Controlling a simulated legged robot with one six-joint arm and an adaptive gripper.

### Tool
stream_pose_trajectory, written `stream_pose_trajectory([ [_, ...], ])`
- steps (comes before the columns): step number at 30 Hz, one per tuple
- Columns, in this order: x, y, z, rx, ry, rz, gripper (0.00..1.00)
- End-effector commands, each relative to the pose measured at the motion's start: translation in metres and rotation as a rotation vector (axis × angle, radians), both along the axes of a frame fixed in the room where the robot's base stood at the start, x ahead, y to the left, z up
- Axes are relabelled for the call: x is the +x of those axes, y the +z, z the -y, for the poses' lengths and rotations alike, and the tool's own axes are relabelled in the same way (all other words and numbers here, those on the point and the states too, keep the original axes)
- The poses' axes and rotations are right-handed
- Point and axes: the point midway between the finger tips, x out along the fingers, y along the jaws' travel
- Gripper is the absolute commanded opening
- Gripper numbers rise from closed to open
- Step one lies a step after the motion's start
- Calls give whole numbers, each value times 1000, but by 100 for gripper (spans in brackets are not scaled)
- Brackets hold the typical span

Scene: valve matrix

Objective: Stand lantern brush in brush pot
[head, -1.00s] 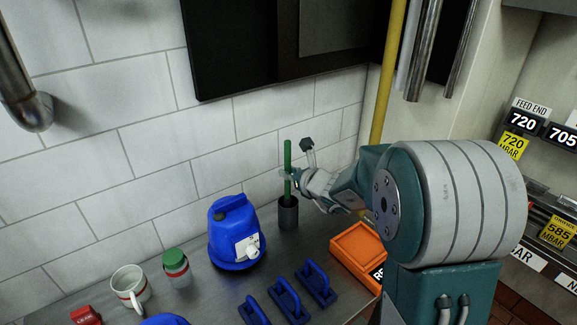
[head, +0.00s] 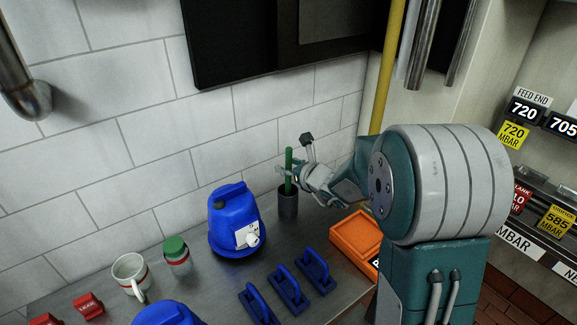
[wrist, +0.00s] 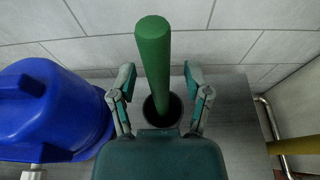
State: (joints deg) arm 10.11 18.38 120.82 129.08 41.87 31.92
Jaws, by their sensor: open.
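The lantern brush shows as a green handle (head: 288,160) standing nearly upright, its lower end inside the dark brush pot (head: 288,206) near the wall. In the wrist view the green handle (wrist: 153,60) rises from the mouth of the pot (wrist: 174,110), leaning slightly. The brush's lower end is hidden in the pot. My gripper (head: 292,172) is at the handle just above the pot. In the wrist view my gripper's fingers (wrist: 158,88) are spread on both sides of the handle, with gaps to each side.
A blue lantern (head: 236,220) stands left of the pot. Blue handled blocks (head: 288,286) and an orange tray (head: 352,236) lie in front and to the right. A green-lidded jar (head: 177,256) and a mug (head: 131,274) are at the left. The tiled wall is close behind the pot.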

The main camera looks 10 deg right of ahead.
Motion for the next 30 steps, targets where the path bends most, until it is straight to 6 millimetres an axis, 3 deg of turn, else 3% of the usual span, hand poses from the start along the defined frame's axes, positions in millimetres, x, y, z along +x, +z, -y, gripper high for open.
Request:
stream_pose_trajectory([
  [7,-8,3,4,0,-2,0,63],
  [21,-88,29,38,-2,-4,1,63],
  [30,-105,33,44,0,0,-1,63],
])
